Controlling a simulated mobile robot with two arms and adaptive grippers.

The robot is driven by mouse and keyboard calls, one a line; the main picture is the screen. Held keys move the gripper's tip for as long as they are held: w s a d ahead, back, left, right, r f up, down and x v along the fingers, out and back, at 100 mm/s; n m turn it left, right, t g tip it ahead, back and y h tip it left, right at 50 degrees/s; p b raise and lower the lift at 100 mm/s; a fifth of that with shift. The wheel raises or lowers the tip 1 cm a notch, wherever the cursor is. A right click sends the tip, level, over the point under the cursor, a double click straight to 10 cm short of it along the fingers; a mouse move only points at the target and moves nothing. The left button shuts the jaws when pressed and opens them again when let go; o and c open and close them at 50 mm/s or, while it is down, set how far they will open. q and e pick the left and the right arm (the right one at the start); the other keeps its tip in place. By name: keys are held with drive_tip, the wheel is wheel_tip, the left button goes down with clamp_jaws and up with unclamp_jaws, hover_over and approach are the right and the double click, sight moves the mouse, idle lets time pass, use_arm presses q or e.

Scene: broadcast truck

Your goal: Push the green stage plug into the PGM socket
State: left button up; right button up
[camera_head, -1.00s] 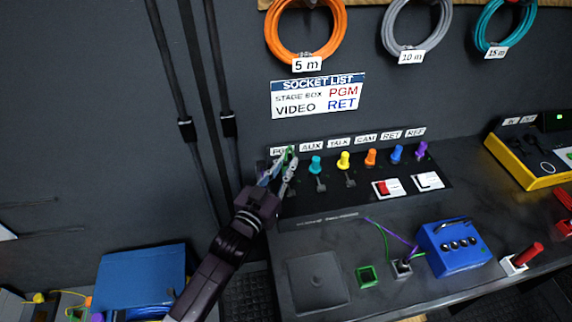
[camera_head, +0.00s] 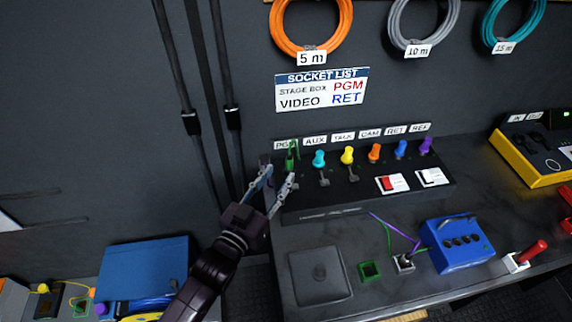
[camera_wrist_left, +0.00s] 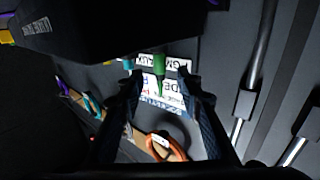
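The green stage plug (camera_head: 290,160) stands upright at the PGM position of the black socket panel (camera_head: 350,208), below the PGM label (camera_head: 285,144). How deep it sits cannot be told. My left gripper (camera_head: 279,176) is open, its fingers apart, just in front of and below the plug, holding nothing. In the left wrist view the green plug (camera_wrist_left: 158,66) shows beyond and between the open fingertips (camera_wrist_left: 157,72), clear of both. The PGM socket opening is hidden by the plug. My right gripper is not in view.
Teal (camera_head: 319,159), yellow (camera_head: 348,155), orange, blue and purple plugs stand in a row to the right. A blue box (camera_head: 456,245) and an empty green-rimmed holder (camera_head: 370,271) are on the desk.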

use_arm(q)
drive_tip(key=v, duration=0.5)
idle(0.5)
